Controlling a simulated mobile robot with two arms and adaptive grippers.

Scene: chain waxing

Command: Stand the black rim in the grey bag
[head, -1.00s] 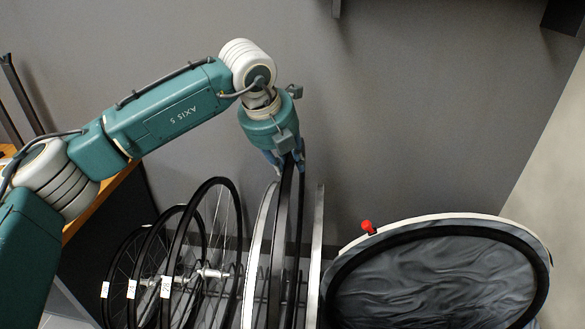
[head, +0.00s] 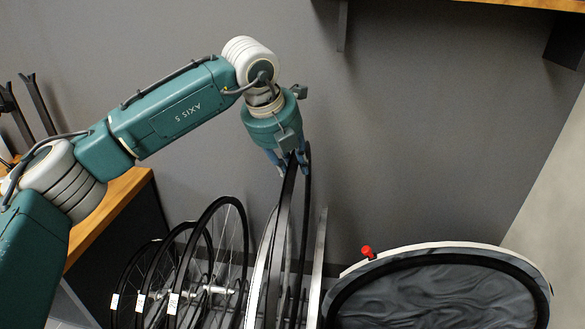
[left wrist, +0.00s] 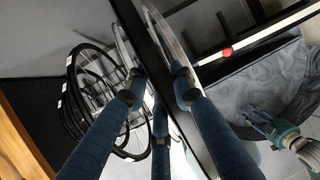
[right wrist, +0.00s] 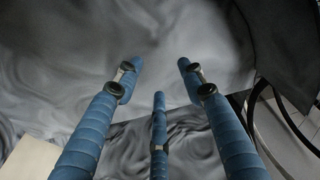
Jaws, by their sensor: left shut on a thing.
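The black rim (head: 307,190) stands nearly edge-on in the head view, its lower part among the other rims. My left gripper (head: 290,163) is shut on its top edge. The left wrist view shows the rim (left wrist: 138,30) running between the blue fingers. The grey bag (head: 430,295) lies at the lower right of the head view, with a marbled surface, a black oval edge and a white band. My right gripper (right wrist: 155,85) is open and empty, over marbled grey cloth in the right wrist view; it also shows small beside the bag in the left wrist view.
Several spoked wheels (head: 243,250) with white tags stand left of the rim. A pale upright rim (head: 316,270) stands close on its right. A red knob (head: 366,252) sits on the bag's back edge. A wooden-topped bench (head: 110,205) is at left. The air above the bag is clear.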

